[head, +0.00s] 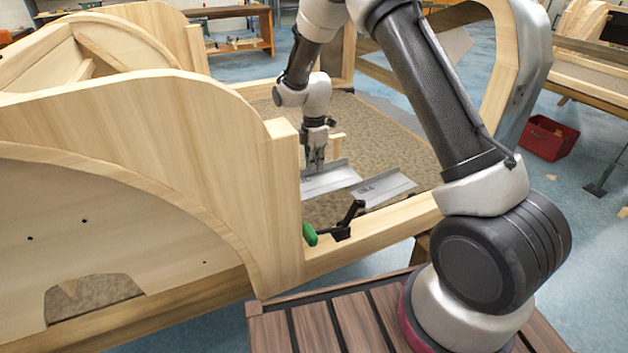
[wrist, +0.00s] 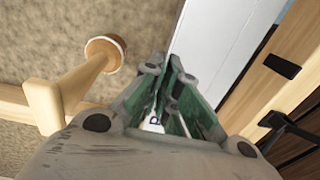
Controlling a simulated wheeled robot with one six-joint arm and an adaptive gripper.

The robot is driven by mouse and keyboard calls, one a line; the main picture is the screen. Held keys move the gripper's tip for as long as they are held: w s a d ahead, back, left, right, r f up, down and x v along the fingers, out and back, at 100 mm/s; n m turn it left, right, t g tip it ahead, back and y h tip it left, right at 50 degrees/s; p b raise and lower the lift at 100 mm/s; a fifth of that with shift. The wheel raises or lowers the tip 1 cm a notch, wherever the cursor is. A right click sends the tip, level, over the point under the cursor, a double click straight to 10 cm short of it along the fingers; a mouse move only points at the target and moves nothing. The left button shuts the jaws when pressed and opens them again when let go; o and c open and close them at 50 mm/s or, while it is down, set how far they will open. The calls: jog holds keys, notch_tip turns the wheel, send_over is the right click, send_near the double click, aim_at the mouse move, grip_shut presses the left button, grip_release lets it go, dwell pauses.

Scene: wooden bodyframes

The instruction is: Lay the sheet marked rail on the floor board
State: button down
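The sheet marked rail (head: 326,182) is pale metal with a raised rear edge. In the head view my gripper (head: 316,166) covers part of its marking and only the last letters show. A second marked metal sheet (head: 382,189) lies just to its right, close to it or slightly overlapped. The floor board (head: 385,140) is the brown speckled panel under and behind them. In the wrist view my gripper (wrist: 166,76) has its green fingers nearly together at the edge of the pale sheet (wrist: 215,45), apparently shut on its thin edge. Whether the sheet touches the board is unclear.
A pale wooden piece with a round brown end (wrist: 105,52) stands left of my fingers. A tall curved wooden side panel (head: 150,120) rises at left. The board behind the sheets is mostly clear.

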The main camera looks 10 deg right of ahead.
send_over(311, 200)
notch_tip(311, 200, down, 7)
jog(key=shift+w+f, duration=0.1)
jog(key=shift+w, duration=0.05)
jog(key=shift+d+f, duration=0.1)
jog(key=shift+f, duration=1.85)
jog(key=shift+f, duration=0.1)
jog(key=c, duration=1.6)
grip_release()
jog(key=shift+c, duration=0.2)
